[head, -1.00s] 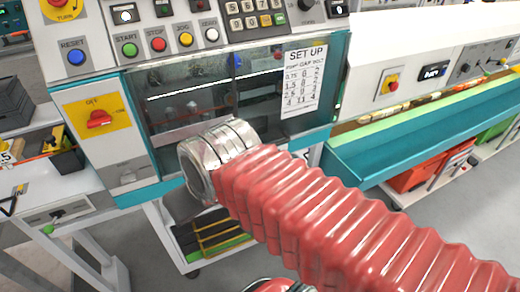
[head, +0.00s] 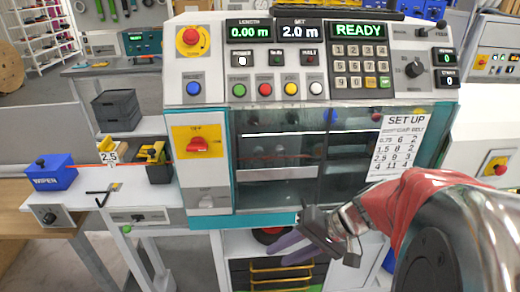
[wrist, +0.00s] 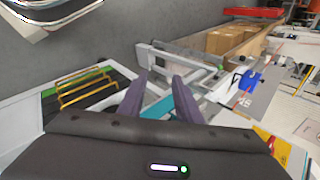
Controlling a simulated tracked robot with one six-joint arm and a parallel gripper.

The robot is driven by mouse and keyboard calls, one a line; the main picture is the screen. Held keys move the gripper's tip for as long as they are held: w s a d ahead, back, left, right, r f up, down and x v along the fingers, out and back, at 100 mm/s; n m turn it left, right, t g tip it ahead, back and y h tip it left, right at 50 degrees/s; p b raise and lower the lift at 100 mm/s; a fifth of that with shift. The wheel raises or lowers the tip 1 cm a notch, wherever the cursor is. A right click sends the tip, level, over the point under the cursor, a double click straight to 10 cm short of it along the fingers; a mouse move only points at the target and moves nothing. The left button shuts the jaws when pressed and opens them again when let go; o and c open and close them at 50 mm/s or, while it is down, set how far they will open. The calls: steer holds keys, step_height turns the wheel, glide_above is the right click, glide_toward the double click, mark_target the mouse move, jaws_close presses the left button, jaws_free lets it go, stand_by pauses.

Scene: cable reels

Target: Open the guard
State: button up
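The guard (head: 300,150) is a clear, dark-tinted panel in a teal frame across the front of the machine in the head view. It looks closed, and machine parts show dimly behind it. My gripper (head: 285,250) is just below the machine's lower teal edge, in front of the guard's lower side and apart from it. In the wrist view my gripper (wrist: 159,82) shows two purple fingers, spread apart with nothing held between them. A strip of teal (wrist: 158,108) shows between the fingers. My forearm covers the machine's lower right in the head view.
A control panel (head: 300,88) with a READY display sits above the guard. A red rotary switch (head: 198,146) is left of it. A SET UP sheet (head: 399,146) hangs at the guard's right. A blue WIPEN box (head: 50,172) stands on the left bench.

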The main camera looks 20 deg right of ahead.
steer(key=w+d+m+t+y, duration=0.1)
steer(key=w+d+m+t, duration=0.15)
steer(key=d, duration=0.35)
steer(key=m+t+h, duration=0.7)
steer(key=m+t, duration=0.2)
glide_toward(340, 206)
steer(key=s, duration=0.3)
steer(key=shift+s+d+f+n, duration=0.1)
steer(key=shift+s+d+n, duration=0.15)
steer(key=shift+d, duration=0.25)
steer(key=shift+w+y, duration=0.1)
steer(key=shift+y, duration=0.3)
steer(key=shift+x, duration=6.85)
steer(key=shift+c, duration=0.2)
steer(key=c, duration=0.7)
steer(key=shift+f, duration=0.1)
jaws_close()
